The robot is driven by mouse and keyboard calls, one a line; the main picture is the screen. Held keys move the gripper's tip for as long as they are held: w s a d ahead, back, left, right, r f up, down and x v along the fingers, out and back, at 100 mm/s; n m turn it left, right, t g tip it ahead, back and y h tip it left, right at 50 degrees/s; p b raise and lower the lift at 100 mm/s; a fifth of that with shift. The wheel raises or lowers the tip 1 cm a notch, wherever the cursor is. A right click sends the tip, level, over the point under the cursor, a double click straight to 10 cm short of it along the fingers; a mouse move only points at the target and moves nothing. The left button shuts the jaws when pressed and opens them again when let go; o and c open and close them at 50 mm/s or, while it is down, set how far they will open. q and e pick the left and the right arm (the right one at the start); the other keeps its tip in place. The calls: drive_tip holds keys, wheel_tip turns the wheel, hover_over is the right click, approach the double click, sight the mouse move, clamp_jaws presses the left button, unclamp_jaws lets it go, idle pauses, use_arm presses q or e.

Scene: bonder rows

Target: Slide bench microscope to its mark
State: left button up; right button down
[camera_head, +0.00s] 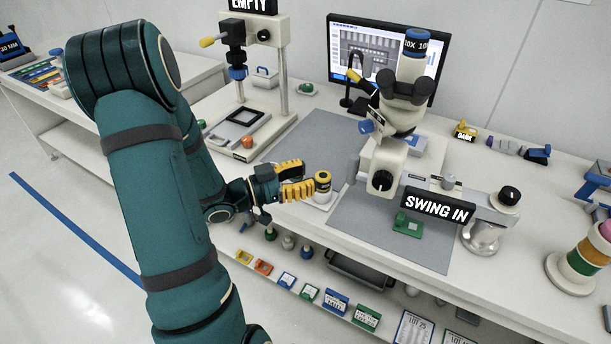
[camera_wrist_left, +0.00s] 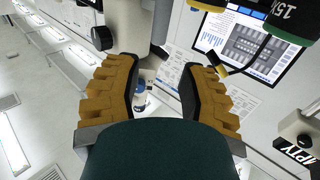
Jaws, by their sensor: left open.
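The bench microscope (camera_head: 408,110) is cream-coloured, with dark eyepieces and a blue band at its top. It stands on a grey mat (camera_head: 345,215) on the white bench, and a "SWING IN" sign (camera_head: 438,205) hangs on the arm to its right. No distinct target mark can be made out. My left gripper (camera_head: 308,180) is open and empty left of the microscope, close to a yellow-and-black capped piece (camera_head: 322,182). In the left wrist view, my left gripper's yellow fingers (camera_wrist_left: 160,90) stand wide apart. My right gripper is not in view.
A monitor (camera_head: 345,45) stands behind the microscope. A stand with an "EMPTY" sign (camera_head: 252,6) is at the back left. A shelf below the front edge holds several small boxes (camera_head: 335,302). A stack of coloured spools (camera_head: 588,250) stands at the right.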

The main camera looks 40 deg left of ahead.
sight(354, 163)
use_arm(q)
drive_tip(key=x, duration=1.2)
drive_tip(key=shift+w+d+p, duration=0.2)
drive_tip(key=shift+w+p, duration=0.15)
clamp_jaws()
drive_tip(key=shift+o, duration=2.2)
unclamp_jaws()
drive_tip(key=v, duration=0.7)
drive_tip(key=shift+b, duration=0.3)
